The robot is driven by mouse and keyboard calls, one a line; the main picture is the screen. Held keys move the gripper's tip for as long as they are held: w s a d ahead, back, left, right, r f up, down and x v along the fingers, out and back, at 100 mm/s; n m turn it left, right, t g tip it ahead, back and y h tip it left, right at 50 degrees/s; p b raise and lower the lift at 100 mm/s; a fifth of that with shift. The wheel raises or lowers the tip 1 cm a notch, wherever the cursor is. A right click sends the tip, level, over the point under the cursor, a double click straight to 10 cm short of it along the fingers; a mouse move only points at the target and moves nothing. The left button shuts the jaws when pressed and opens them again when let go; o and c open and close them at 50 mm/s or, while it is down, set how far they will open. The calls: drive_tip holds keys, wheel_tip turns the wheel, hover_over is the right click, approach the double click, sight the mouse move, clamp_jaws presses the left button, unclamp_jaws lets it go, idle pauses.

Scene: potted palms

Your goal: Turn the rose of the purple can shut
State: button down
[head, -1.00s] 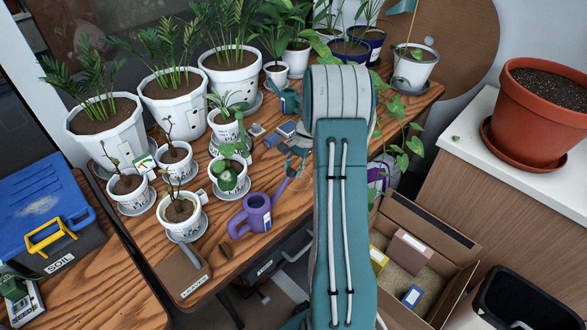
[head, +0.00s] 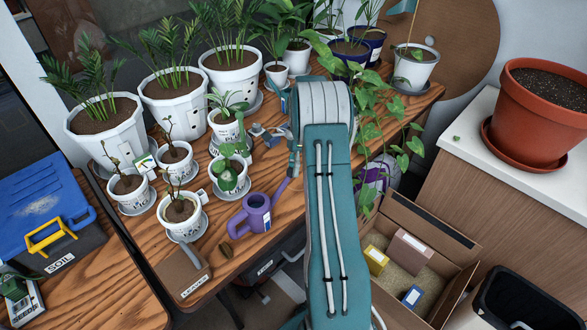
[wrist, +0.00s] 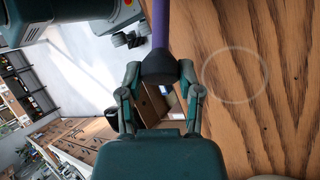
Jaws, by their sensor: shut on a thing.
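The purple can (head: 252,215) stands upright near the front edge of the wooden table, its spout pointing up and right toward my arm. In the wrist view its purple spout (wrist: 159,25) comes down from the top and ends in a dark rose (wrist: 158,68). My gripper (wrist: 159,74) has one finger on each side of the rose and is shut on it. In the head view my arm hides the rose and most of the gripper. How far the rose is turned cannot be told.
A cardboard box (head: 420,245) stands below on the right. Trailing leaves (head: 372,130) hang beside my arm.

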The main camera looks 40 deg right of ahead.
drive_tip(key=m+g+y, duration=0.1)
drive_tip(key=m, duration=0.2)
drive_tip(key=shift+f+m+g, duration=0.1)
drive_tip(key=shift+m+g, duration=0.2)
drive_tip(key=shift+m, duration=0.1)
drive_tip(key=m+y, duration=0.1)
drive_tip(key=m, duration=0.3)
drive_tip(key=shift+g+y, duration=0.4)
drive_tip(key=shift+c, duration=1.3)
unclamp_jaws()
